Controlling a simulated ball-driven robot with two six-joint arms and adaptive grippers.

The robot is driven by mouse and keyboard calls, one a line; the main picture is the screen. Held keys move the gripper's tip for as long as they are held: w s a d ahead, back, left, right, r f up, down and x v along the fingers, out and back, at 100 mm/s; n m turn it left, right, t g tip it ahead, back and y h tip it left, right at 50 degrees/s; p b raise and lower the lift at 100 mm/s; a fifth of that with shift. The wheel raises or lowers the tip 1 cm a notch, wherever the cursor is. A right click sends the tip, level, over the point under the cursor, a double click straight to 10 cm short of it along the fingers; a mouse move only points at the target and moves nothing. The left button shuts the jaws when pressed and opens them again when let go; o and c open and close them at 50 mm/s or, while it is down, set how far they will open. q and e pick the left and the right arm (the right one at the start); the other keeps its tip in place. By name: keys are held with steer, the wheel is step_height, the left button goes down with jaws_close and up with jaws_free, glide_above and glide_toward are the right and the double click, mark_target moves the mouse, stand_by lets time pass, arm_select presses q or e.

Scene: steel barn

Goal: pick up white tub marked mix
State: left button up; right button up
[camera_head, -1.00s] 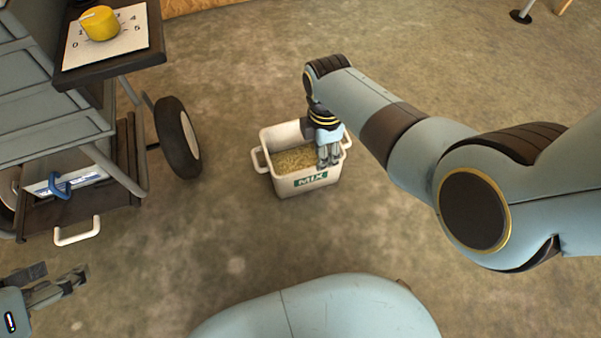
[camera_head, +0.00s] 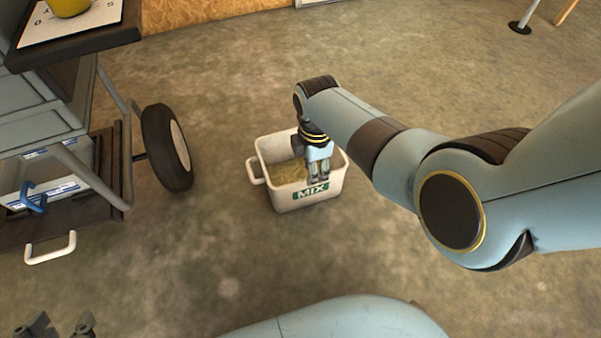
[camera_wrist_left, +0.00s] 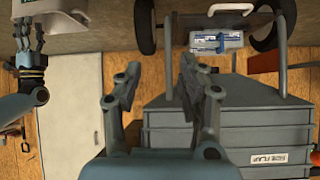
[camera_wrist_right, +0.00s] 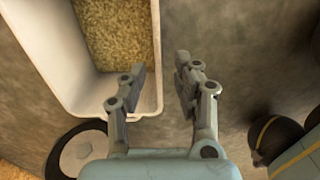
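The white tub (camera_head: 281,198) with a green MIX label stands upright on the floor, with tan grainy material inside. It shows at the upper left in the left wrist view (camera_wrist_left: 58,24) and in the right wrist view (camera_wrist_right: 58,75). My right gripper (camera_head: 318,182) points down at the tub's right part and hides part of it. In the right wrist view my right gripper (camera_wrist_right: 160,82) is open, one finger over the tub's side and the other outside it. Contact cannot be told. My left gripper (camera_wrist_left: 157,85) is open and empty, away from the tub.
A grey cart (camera_head: 40,120) with a black wheel (camera_head: 166,148) stands left of the tub. Its low shelf holds a white-and-blue box (camera_head: 45,177), and a yellow knob (camera_head: 68,6) is on top. Bare concrete floor (camera_head: 225,240) surrounds the tub.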

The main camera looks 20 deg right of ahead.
steer(key=f+b, duration=0.3)
steer(key=shift+w+a+f, duration=0.1)
steer(key=shift+w+f, duration=0.05)
steer(key=shift+w, duration=0.05)
steer(key=shift+f+b, duration=0.85)
steer(key=shift+f, duration=0.1)
arm_select(q)
steer(key=w+d+r+m+t+h, duration=0.1)
steer(key=w+r+t, duration=0.4)
steer(key=r, duration=0.5)
steer(key=w+d+r+m+t+h, duration=0.1)
steer(key=w+r+t, duration=0.4)
steer(key=r, duration=0.6)
steer(key=shift+w+d+t+h, duration=0.2)
steer(key=shift+d+t+h, duration=0.3)
steer(key=shift+t, duration=0.7)
arm_select(e)
jaws_close()
arm_select(q)
steer(key=shift+a, duration=0.15)
